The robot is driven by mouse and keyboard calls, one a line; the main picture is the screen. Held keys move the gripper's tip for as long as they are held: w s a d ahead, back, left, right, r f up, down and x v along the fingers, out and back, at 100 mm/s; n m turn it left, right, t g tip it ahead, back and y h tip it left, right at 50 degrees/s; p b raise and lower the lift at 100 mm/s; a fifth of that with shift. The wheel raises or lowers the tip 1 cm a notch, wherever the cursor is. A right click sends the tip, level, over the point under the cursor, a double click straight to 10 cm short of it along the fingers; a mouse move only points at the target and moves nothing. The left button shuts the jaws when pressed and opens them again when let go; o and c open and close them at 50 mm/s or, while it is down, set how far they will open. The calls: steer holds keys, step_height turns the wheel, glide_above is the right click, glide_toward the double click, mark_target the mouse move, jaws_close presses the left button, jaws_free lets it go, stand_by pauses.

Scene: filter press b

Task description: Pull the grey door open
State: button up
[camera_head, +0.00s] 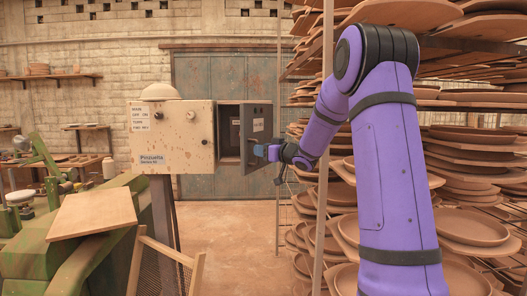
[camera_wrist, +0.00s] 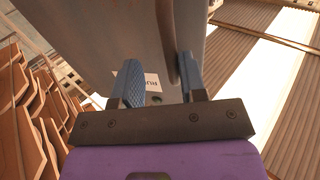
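The grey door (camera_head: 258,132) is on the right part of a cream cabinet (camera_head: 175,135) and stands ajar, with a dark opening (camera_head: 229,132) showing at its left. A small pale label is on it. My gripper (camera_head: 265,152) is at the door's lower right part in the head view. In the wrist view, the blue fingers of my gripper (camera_wrist: 158,82) are spread apart in front of the grey door (camera_wrist: 120,30). A bar-like edge runs close beside the right finger; I cannot tell whether they touch. The label shows between the fingers.
Racks of stacked clay dishes (camera_head: 470,150) stand close on the right, around my arm. A green machine (camera_head: 70,240) with a wooden board (camera_head: 92,213) is at the lower left.

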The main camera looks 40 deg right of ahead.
steer(key=shift+a, duration=0.1)
stand_by(0.3)
steer(key=v, duration=1)
steer(key=shift+s, duration=0.4)
